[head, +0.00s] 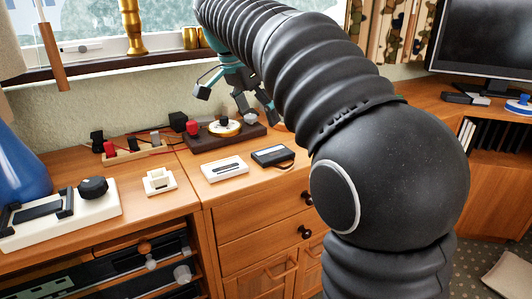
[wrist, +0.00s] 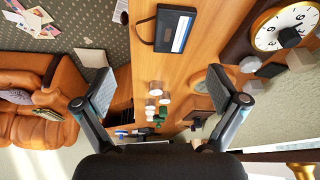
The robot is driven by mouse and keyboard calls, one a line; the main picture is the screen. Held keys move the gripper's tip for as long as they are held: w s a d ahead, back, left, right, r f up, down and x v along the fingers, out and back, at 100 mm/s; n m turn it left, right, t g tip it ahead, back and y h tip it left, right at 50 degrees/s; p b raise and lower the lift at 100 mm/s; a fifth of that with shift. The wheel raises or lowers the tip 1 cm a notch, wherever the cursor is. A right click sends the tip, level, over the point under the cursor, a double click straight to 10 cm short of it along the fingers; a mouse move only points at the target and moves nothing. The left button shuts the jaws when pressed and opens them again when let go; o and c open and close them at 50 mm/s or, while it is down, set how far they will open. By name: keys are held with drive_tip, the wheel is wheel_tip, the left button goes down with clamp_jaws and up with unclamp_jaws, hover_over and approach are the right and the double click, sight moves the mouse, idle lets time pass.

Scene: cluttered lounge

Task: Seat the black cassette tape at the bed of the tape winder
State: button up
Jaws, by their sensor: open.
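The black cassette tape (head: 272,156) lies flat on the wooden cabinet top, with a pale label and a dark loop at one edge. It also shows at the top of the wrist view (wrist: 175,30), beyond my fingers. My gripper (head: 238,108) is open and empty, above and behind the cassette in the head view. Its two spread fingers show in the wrist view (wrist: 158,95), with nothing between them. What looks like the tape winder (head: 98,210) is a white base with black rails and a black knob, at the far left of the head view.
A white cassette (head: 224,168) lies left of the black one. A small cream block (head: 158,181) stands nearer the winder. Behind are a dial on a dark wooden base (head: 250,132) and a plug board (head: 150,149). A blue vase (head: 22,170) stands beside the winder.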

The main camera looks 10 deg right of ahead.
drive_tip(key=w+a+m, duration=0.1)
drive_tip(key=w, duration=0.1)
drive_tip(key=b, duration=0.2)
approach(272, 153)
wheel_tip(272, 153, down, 3)
drive_tip(key=shift+w+r+m+h, duration=0.15)
drive_tip(key=shift+r+m+h, duration=0.15)
drive_tip(key=shift+m, duration=0.1)
drive_tip(key=shift+d+x, duration=0.2)
drive_tip(key=shift+x, duration=2.9)
drive_tip(key=shift+w+r, duration=0.1)
drive_tip(key=shift+r, duration=0.05)
drive_tip(key=c, duration=1.2)
